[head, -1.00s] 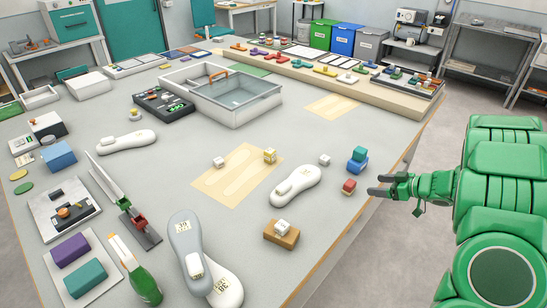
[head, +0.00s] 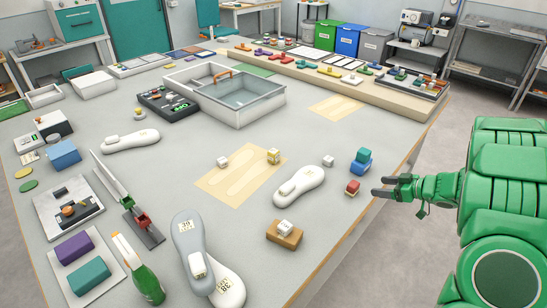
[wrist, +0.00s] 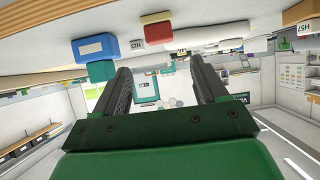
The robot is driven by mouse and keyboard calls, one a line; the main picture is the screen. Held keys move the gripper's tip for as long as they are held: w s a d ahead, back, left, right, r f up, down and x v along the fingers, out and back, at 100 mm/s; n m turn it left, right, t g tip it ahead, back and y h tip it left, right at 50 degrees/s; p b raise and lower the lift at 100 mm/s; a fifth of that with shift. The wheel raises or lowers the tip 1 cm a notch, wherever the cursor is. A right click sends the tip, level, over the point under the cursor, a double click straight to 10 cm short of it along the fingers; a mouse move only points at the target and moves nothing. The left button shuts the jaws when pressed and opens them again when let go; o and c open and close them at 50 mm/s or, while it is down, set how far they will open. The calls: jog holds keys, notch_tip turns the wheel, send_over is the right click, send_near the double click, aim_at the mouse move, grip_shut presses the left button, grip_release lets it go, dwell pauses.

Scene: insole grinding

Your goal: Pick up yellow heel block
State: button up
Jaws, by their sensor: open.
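The yellow heel block (head: 273,156) is a small block with a paler top. It sits at the back right corner of a tan sheet with foot outlines (head: 230,181), near the middle of the table. My gripper (head: 380,186) is open and empty at the table's right edge, well to the right of the yellow block and apart from it. In the wrist view my gripper (wrist: 160,82) shows two dark fingers spread apart with nothing between them.
A red block (head: 352,187) and a stacked teal and blue block (head: 361,162) stand just left of my gripper. A white insole form (head: 300,186) lies between them and the tan sheet. A white block (head: 328,160) stands behind it. Grey floor is free along the table's right side.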

notch_tip(320, 180, up, 5)
jog(key=m+y, duration=0.2)
jog(key=m, duration=3.3)
send_over(277, 153)
jog(key=s+d, duration=0.3)
jog(key=d, duration=0.2)
notch_tip(277, 153, down, 6)
jog(key=shift+s+a+f, duration=0.1)
jog(key=shift+a+f, duration=0.05)
jog(key=shift+f, duration=0.1)
jog(key=shift+a+f, duration=0.15)
jog(key=shift+f, duration=0.2)
jog(key=shift+x, duration=3.15)
jog(key=shift+w+a+f, duration=0.2)
jog(key=shift+w+a, duration=0.2)
